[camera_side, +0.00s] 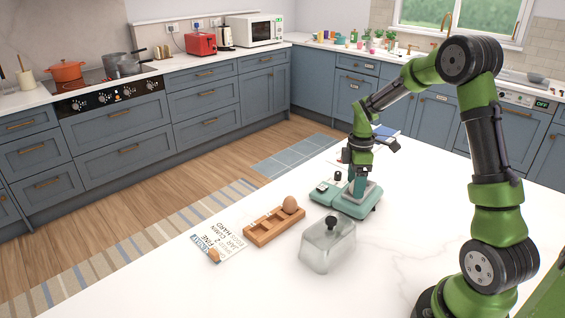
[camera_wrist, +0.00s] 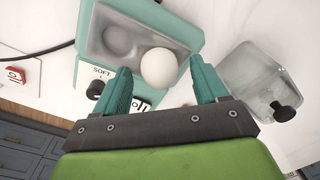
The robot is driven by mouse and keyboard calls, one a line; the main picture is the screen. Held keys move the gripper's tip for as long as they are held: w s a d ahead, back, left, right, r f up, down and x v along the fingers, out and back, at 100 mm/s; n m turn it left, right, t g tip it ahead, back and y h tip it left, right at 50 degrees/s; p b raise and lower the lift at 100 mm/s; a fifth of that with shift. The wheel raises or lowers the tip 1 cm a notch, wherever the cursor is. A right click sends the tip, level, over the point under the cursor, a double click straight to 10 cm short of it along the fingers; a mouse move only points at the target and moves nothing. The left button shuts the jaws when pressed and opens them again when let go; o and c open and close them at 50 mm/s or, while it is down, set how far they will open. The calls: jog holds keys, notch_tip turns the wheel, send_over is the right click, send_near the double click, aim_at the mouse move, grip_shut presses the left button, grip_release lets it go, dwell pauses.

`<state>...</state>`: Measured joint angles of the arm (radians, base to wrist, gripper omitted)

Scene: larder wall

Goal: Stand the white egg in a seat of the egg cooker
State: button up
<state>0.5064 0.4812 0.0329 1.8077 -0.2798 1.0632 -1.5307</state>
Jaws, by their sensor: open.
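The white egg (camera_wrist: 158,68) sits in the grey seat plate of the teal egg cooker (camera_wrist: 174,16) in the wrist view, toward the plate's lower right. An empty round seat (camera_wrist: 117,40) shows to its left. My gripper (camera_wrist: 161,70) is open, one teal finger on each side of the egg, with a visible gap at the left finger. Whether the egg stands fully upright I cannot tell. In the side view my gripper (camera_side: 360,190) points down over the egg cooker (camera_side: 358,210) and hides the white egg.
A clear lid (camera_side: 325,250) with a black knob stands in front of the cooker. A wooden egg rack (camera_side: 262,229) holding a brown egg (camera_side: 290,204) is to the left, beside a printed card (camera_side: 218,246). The right front of the counter is clear.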

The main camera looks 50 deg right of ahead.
notch_tip(320, 180, up, 16)
jog(key=s+a+r+m+t, duration=0.1)
jog(key=s+a+m+t, duration=0.2)
jog(key=s+a+m, duration=0.3)
jog(key=s+a+r+m+t+y, duration=0.1)
jog(key=s+a+m+t, duration=0.3)
jog(key=a, duration=1.1)
jog(key=s+m, duration=0.2)
jog(key=shift+s+a+m+t+y, duration=0.3)
jog(key=shift+s+a+m, duration=0.1)
